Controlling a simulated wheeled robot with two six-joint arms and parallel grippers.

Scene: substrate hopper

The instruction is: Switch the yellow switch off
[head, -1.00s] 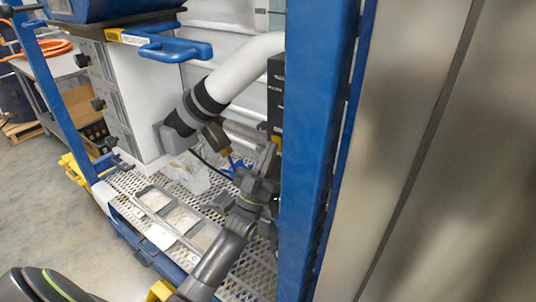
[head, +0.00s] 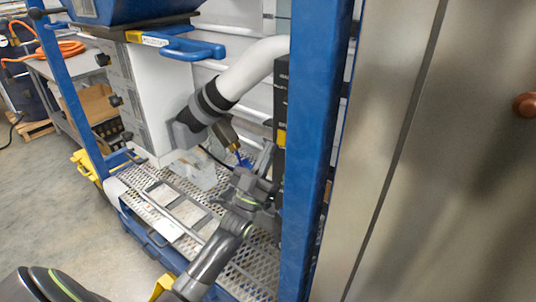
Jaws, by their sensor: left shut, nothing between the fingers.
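A small yellow part, seemingly the yellow switch (head: 281,138), shows on the side of a narrow black box (head: 281,90). The blue post in front hides part of the box, and I cannot read the switch's position. My left gripper (head: 265,157) is shut and empty, its fingers pointing up just left of and below the yellow part. I cannot tell whether they touch the box. My right gripper is not in view.
A blue post (head: 315,130) stands close on the right of my left gripper. A white pipe (head: 245,75) with a black collar and a brass-coloured fitting (head: 223,130) is on its left. Below lie a perforated metal deck (head: 250,270), a clear container (head: 195,172) and a metal tray frame (head: 160,187).

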